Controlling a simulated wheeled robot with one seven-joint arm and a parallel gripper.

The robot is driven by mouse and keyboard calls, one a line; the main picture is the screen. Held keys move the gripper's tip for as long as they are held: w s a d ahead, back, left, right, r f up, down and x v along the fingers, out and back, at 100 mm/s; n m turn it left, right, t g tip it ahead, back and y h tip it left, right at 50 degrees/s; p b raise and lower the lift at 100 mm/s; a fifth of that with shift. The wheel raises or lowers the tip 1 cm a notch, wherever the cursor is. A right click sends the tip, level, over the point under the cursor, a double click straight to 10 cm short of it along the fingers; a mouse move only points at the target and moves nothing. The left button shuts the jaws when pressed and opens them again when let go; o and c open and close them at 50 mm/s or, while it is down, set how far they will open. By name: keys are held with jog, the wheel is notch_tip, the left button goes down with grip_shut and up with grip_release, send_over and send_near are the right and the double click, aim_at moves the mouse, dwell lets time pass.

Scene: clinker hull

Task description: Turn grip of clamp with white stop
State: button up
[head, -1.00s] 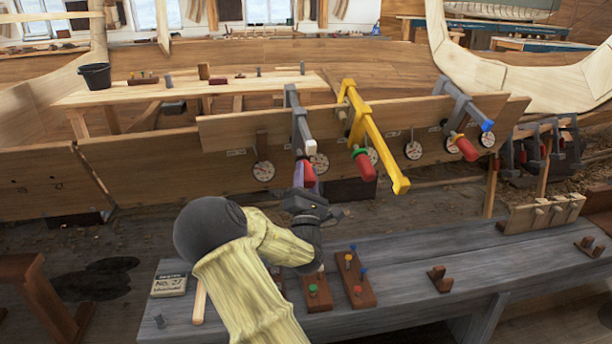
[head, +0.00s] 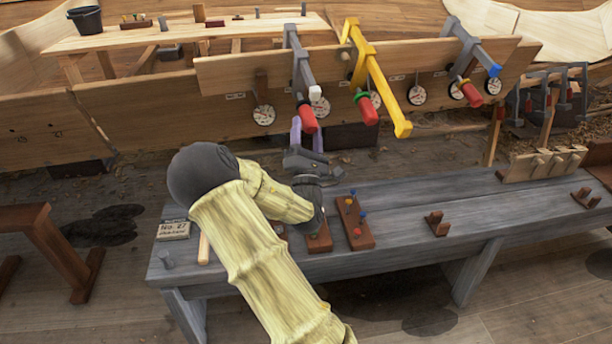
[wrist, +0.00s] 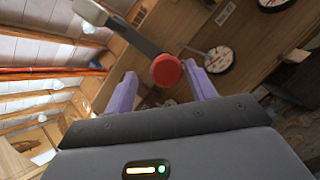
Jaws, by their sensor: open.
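The clamp with the white stop (head: 315,93) is the leftmost clamp on the plank edge, with a grey bar and a red grip (head: 308,120) hanging below. In the wrist view the white stop (wrist: 90,12) is at the upper left, and the red grip (wrist: 166,71) shows end-on. My gripper (head: 308,132) is just below the grip, pointing up, with its two purple fingers apart. In the wrist view the grip appears in the gap between the fingers (wrist: 161,82). It is not held; I cannot tell how far the fingers reach along it.
A yellow clamp (head: 372,75) with a red grip and green collar stands close to the right. A grey clamp with a blue stop (head: 494,70) is farther right. Round dials (head: 264,115) line the plank. A grey bench (head: 400,210) with pegged blocks lies below my arm.

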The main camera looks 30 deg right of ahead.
jog(key=v, duration=1.3)
jog(key=shift+s+f, duration=0.2)
jog(key=shift+f, duration=0.05)
jog(key=shift+a, duration=0.15)
dwell(0.5)
jog(key=w+d+f+m+g, duration=0.1)
jog(key=d+f+m+g, duration=0.3)
jog(key=f+m+g, duration=0.85)
jog(key=s+a+m+g+y, duration=0.1)
jog(key=s+a+m+y, duration=0.1)
jog(key=a+m+y, duration=0.4)
jog(key=s+a+r+m+g+y, duration=0.1)
jog(key=s+a+r+g+y, duration=0.2)
jog(key=s+a, duration=0.25)
jog(key=s+a+r+m+g+y, duration=0.2)
jog(key=s+a+g, duration=0.15)
jog(key=s, duration=0.35)
jog(key=w+p+v, duration=0.3)
jog(key=p+v, duration=1.5)
jog(key=w+r+p+v, duration=0.1)
jog(key=w+p+v, duration=0.3)
jog(key=p+v, duration=1.4)
jog(key=shift+r, duration=0.25)
